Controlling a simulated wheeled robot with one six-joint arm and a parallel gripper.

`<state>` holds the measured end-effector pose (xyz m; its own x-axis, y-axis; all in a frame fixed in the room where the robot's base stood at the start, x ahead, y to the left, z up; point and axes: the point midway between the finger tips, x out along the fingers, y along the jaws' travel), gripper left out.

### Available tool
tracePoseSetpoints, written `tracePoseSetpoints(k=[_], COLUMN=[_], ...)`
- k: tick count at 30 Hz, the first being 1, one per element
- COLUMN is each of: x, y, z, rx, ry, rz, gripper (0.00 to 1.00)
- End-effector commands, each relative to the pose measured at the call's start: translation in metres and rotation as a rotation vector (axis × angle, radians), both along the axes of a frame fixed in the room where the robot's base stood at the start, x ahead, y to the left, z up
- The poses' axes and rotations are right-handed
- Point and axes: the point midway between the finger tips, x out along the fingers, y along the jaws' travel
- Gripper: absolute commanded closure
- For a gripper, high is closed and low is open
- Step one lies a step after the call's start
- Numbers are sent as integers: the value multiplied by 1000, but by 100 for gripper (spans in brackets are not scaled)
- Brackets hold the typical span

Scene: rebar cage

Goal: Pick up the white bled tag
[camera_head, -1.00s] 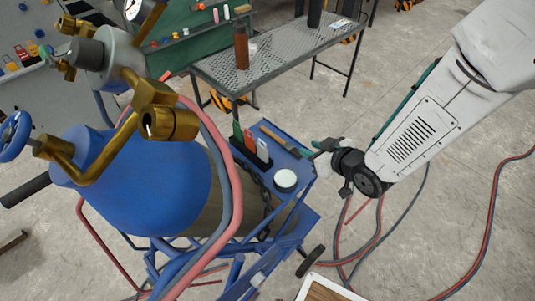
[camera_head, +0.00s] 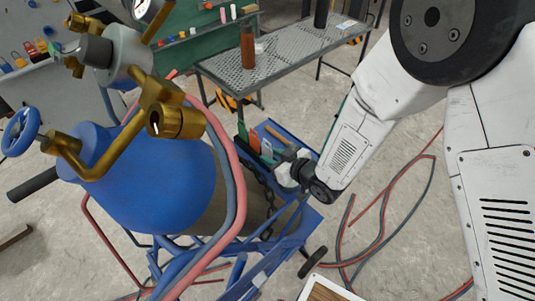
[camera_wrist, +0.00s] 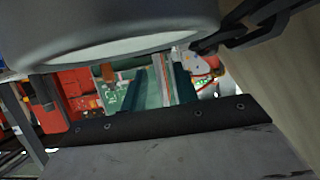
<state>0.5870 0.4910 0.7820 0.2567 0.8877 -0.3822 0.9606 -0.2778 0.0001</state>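A white tag (camera_head: 266,149) stands in a small dark holder on the blue cart tray, beside a red tag (camera_head: 254,140) and a green tag (camera_head: 242,131). My gripper (camera_head: 290,170) is low over the tray, just right of the holder, at the white round object. It is small and partly merged with that object, so I cannot tell whether the fingers are open or touch anything. The wrist view is filled by close surfaces, with teal upright parts (camera_wrist: 181,84) in the middle. I cannot make out the white tag there with certainty.
The blue gas cylinder (camera_head: 165,190) with brass valves and red and grey hoses stands close left of the tray. A chain (camera_head: 268,200) hangs beside it. A perforated metal table (camera_head: 285,50) with an orange bottle (camera_head: 247,47) is behind. Hoses lie on the floor at right.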

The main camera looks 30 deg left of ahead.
Motion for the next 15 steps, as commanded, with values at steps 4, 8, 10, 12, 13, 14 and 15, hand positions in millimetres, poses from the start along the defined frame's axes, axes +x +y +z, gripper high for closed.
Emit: tracePoseSetpoints(k=[4, 8, 10, 12, 13, 14, 15], x=[0, 0, 0, 0, 0, 0, 0], y=[0, 0, 0, 0, 0, 0, 0], z=[0, 0, 0, 0, 0, 0, 0], rx=[0, -1, -1, -1, -1, -1, -1], ry=[0, 0, 0, 0, 0, 0, 0], rz=[0, 0, 0, 0, 0, 0, 0], gripper=[70, 92, 100, 100, 100, 100, 100])
